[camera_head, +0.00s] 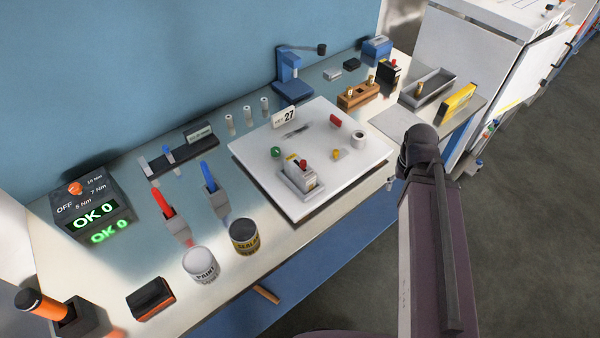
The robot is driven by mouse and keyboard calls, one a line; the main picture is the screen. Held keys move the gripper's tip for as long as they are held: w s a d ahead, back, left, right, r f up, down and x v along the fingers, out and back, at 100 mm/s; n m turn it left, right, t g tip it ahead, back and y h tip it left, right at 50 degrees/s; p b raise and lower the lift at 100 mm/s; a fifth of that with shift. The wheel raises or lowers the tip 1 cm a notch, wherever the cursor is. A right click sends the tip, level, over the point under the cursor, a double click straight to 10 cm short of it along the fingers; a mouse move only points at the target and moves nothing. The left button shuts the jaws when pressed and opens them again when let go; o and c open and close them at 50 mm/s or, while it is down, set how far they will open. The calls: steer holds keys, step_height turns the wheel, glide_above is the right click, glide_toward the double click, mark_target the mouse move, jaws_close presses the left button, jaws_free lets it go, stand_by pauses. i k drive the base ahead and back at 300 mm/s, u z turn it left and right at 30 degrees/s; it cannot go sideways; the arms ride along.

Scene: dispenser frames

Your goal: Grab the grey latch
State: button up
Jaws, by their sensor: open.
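A white board (262,172) lies on the bench and carries several small parts. A thin grey piece (296,130) lies flat near the board's back edge, just in front of a small sign reading 27 (284,117). It may be the grey latch, but it is too small to be sure. A grey and white block with a red knob (302,178) sits near the front of the board. My arm rises at the right of the board, and my gripper is not in view.
The board also bears a green knob (276,153), a red piece (336,119) and a white cylinder (358,138). Cans of paint (201,265) and sealant (245,238) stand left of it. A blue stand (291,85) and wooden block (357,97) are behind.

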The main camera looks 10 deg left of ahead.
mark_target(305, 180)
steer(key=z, duration=0.05)
steer(key=k, duration=1.95)
steer(key=u, duration=0.45)
steer(key=i, duration=0.95)
